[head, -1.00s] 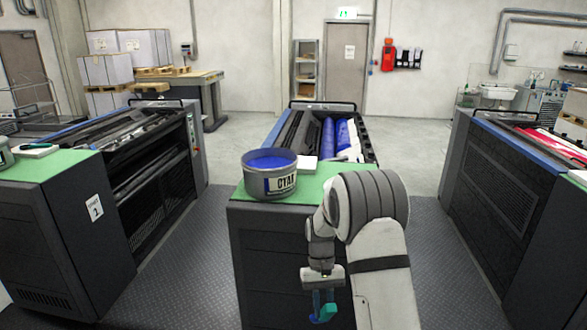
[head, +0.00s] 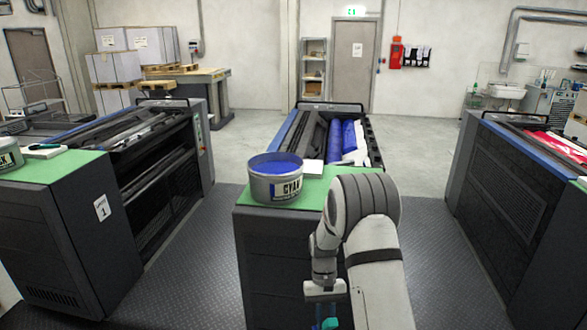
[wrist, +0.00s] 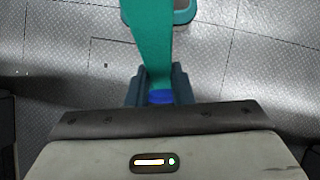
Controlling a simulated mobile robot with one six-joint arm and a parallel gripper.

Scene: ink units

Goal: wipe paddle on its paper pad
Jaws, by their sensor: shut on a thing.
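My gripper (head: 325,300) hangs low in front of the middle unit, shut on a teal paddle (wrist: 150,40). In the head view only a bit of the paddle (head: 329,323) shows at the bottom edge. A blue patch shows between the fingers in the wrist view (wrist: 158,86); I cannot tell if it is ink or part of the handle. A small white pad (head: 313,167) lies on the green top of the middle unit, right of the ink can (head: 276,181) marked CYAN, which is full of blue. The gripper is below and apart from both.
The middle unit's green top (head: 318,190) is partly behind my arm. A left unit (head: 60,190) carries another can (head: 8,154) and a white pad (head: 43,150). A right unit (head: 500,180) has red rollers. Dark plate floor (head: 200,262) lies free between units.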

